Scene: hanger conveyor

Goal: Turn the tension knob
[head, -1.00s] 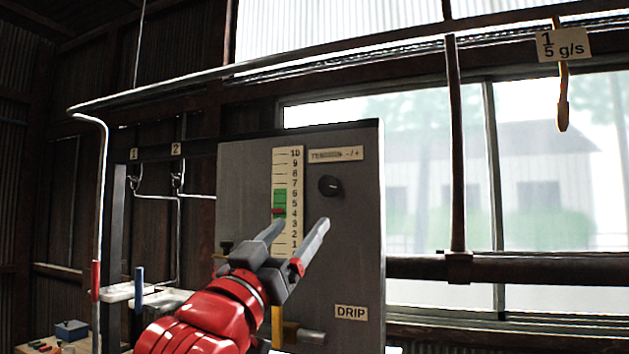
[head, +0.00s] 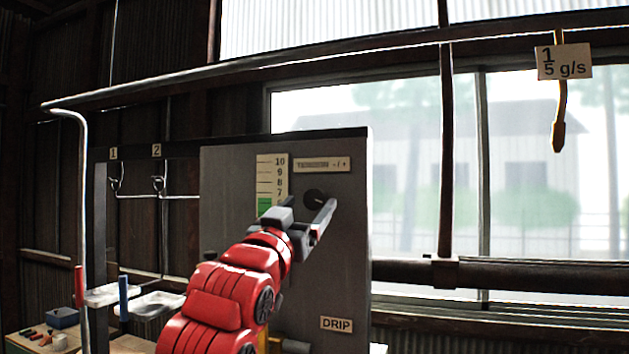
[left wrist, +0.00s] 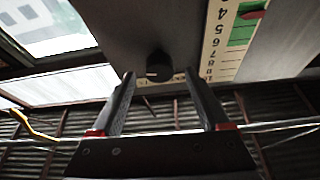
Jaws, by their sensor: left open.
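The tension knob (head: 315,197) is a small black round knob on the grey panel (head: 352,250), below the "TENSION -/+" label (head: 322,164). In the left wrist view the knob (left wrist: 159,66) appears beyond the fingertips, nearer the left finger. My left gripper (head: 308,207) is open, and its fingers reach toward the panel just below and around the knob in the head view. The fingers (left wrist: 160,85) are well apart with nothing clearly held. The scale (head: 270,175) is left of the knob; its red marker and green band (left wrist: 243,28) show in the wrist view. My right gripper is not seen.
A "DRIP" label (head: 336,324) is low on the panel. White trays (head: 157,304) and hooks marked 1 and 2 stand at left. A rail (head: 250,62) runs above, with a tagged yellow hook (head: 559,110) hanging at right. A window is behind.

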